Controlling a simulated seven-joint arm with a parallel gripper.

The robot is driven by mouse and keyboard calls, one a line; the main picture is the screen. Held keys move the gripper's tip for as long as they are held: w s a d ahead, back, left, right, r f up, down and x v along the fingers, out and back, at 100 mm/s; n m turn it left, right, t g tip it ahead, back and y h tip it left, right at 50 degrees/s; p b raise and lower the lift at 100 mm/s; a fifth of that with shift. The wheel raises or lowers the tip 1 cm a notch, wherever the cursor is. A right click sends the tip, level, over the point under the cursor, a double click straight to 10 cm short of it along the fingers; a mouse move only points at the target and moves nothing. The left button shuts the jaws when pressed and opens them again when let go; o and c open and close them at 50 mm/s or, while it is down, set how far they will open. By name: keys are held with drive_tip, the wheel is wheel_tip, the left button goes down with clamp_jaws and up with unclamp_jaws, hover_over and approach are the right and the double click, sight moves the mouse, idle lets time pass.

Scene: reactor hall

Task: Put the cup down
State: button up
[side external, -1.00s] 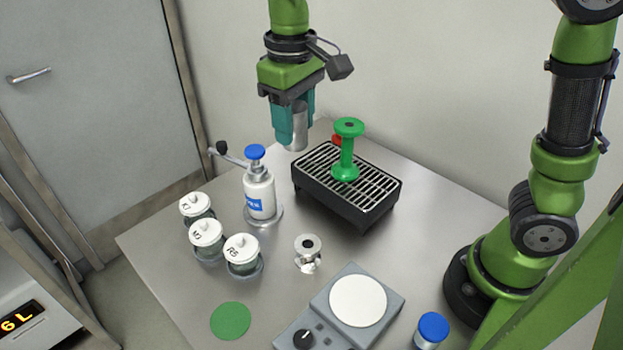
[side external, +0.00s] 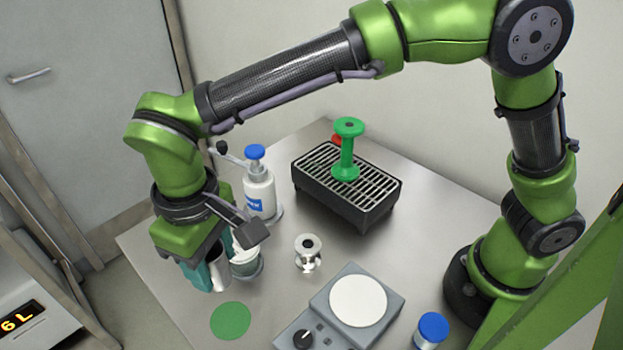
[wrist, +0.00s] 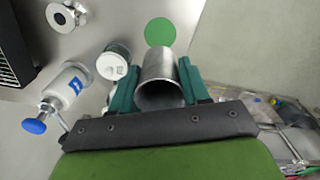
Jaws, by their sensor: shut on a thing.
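My gripper (side external: 208,275) has teal fingers and is shut on a grey metal cup (side external: 220,268). The cup is held above the left part of the steel table, close to the white-lidded jars. In the wrist view the cup (wrist: 158,78) sits between the two teal fingers (wrist: 157,88), its round end towards the camera. A flat green disc (side external: 230,320) lies on the table, lower and slightly right of the cup in the side view. The disc (wrist: 160,32) shows just beyond the cup in the wrist view.
One white-lidded jar (side external: 246,262) stands right beside my gripper; the other jars are hidden behind my arm. A blue-capped white bottle (side external: 259,195), a metal spool (side external: 308,252), a scale (side external: 358,300), a black grated tray (side external: 365,213) with a green spool (side external: 346,155), and a blue-capped vial (side external: 431,330) stand around.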

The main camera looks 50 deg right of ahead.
wheel_tip(320, 180, down, 14)
idle(0.5)
drive_tip(key=o, duration=1.1)
drive_tip(key=shift+f, duration=0.15)
drive_tip(key=shift+c, duration=0.2)
wheel_tip(320, 180, up, 12)
drive_tip(key=shift+f, duration=0.1)
drive_tip(key=d+r+m+t+y, duration=0.1)
drive_tip(key=d+r+m+t, duration=0.15)
drive_tip(key=d+r, duration=0.6)
drive_tip(key=d+r+m+t+y, duration=0.1)
drive_tip(key=d+r+m+y, duration=0.15)
drive_tip(key=d, duration=1.15)
drive_tip(key=s+d+m+t+h, duration=0.1)
drive_tip(key=s+d+m+t, duration=0.2)
drive_tip(key=s+d, duration=0.3)
drive_tip(key=d, duration=0.3)
drive_tip(key=shift+s+d+f+m+t, duration=0.2)
drive_tip(key=shift+d+m+t, duration=0.05)
drive_tip(key=shift+m+t, duration=0.1)
